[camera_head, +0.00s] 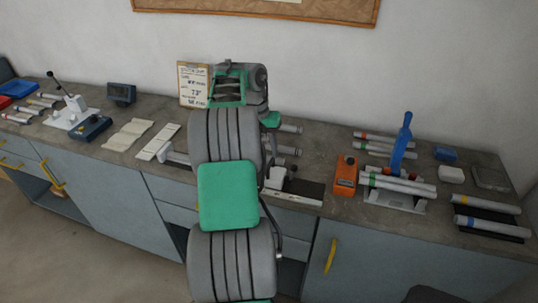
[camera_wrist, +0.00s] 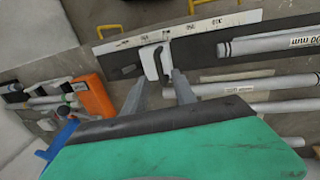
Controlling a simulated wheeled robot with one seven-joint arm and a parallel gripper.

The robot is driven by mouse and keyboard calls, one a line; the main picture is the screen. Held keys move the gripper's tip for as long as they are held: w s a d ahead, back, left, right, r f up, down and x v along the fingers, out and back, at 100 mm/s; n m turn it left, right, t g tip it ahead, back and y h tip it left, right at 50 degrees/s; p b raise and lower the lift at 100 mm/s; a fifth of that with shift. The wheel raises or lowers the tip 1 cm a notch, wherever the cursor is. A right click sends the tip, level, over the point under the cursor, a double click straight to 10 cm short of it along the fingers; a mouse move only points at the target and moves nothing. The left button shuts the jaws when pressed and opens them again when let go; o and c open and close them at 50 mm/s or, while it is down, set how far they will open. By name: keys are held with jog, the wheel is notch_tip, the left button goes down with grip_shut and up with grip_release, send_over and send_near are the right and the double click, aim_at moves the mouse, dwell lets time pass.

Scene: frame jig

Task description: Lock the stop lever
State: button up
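The stop is a small white block (camera_wrist: 152,63) on the scaled rail (camera_wrist: 180,33) in the wrist view. A short dark lever (camera_wrist: 158,60) stands along its face; I cannot tell its locked state. In the head view, the stop (camera_head: 275,178) sits at the left of the dark strip, just right of my arm. My gripper (camera_wrist: 160,80) is open in the wrist view, with its two fingers apart and nothing seen between them. The fingertips are close to the stop's lower edge, one toward each side; contact cannot be told. My arm hides the gripper in the head view.
An orange device (camera_head: 346,175) stands right of the rail. Beyond it is a blue-handled tool (camera_head: 402,143) with white tubes around it. More tubes (camera_wrist: 265,84) lie close beside the stop. A clipboard (camera_head: 194,84) stands behind my arm. Yellow drawer handles (camera_wrist: 122,27) project from the bench front.

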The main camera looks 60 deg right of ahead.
jog(key=r+p, duration=0.1)
jog(key=r, duration=0.1)
jog(key=w+r+p, duration=0.1)
jog(key=r, duration=0.1)
jog(key=shift+a+r, duration=0.1)
jog(key=shift+r, duration=0.3)
